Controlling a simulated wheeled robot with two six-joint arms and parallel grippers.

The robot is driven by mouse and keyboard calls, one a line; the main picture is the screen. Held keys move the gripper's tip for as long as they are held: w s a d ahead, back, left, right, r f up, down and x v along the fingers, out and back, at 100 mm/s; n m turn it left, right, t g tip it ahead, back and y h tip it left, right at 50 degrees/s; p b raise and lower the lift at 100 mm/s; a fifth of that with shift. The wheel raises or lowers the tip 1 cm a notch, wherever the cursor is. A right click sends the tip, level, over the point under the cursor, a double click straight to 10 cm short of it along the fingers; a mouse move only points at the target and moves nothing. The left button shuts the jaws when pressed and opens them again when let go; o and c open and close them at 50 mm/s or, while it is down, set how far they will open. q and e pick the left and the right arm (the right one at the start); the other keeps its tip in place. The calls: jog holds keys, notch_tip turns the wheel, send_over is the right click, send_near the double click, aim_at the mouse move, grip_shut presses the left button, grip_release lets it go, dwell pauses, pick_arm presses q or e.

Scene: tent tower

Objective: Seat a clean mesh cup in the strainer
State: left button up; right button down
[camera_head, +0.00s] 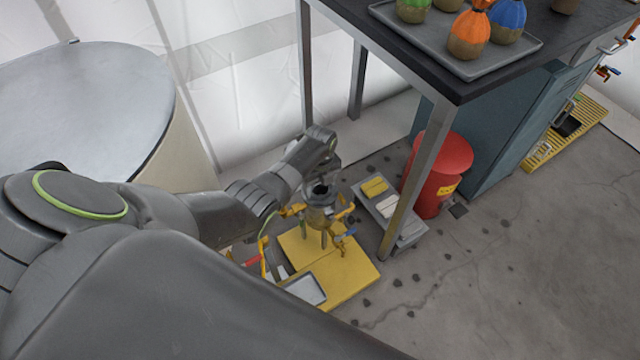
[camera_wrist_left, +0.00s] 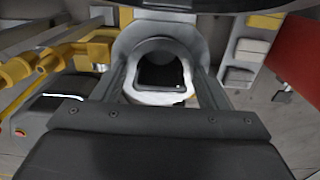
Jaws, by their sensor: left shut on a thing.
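The grey strainer body (camera_head: 318,214) stands on a yellow base among yellow-handled pipework. My left gripper (camera_head: 322,182) is directly over its round top. In the left wrist view, a white-rimmed, dark-centred piece, which looks like the mesh cup (camera_wrist_left: 160,97), sits between the fingers of the left gripper (camera_wrist_left: 160,84), which is shut on it. The grey round rim of the strainer (camera_wrist_left: 137,48) curves around its far side. I cannot tell how deep the cup sits, and its mesh does not show. My right gripper is in neither view.
The yellow base (camera_head: 345,277) carries a shallow pale tray (camera_head: 306,289). A grey tray (camera_head: 408,232) with yellow and white blocks lies to the right. A red bin (camera_head: 444,168) and a table leg (camera_head: 418,165) stand close by. Open floor lies at right.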

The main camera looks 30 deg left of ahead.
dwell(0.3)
pick_arm(q)
jog(key=o, duration=1.3)
jog(key=shift+r, duration=0.1)
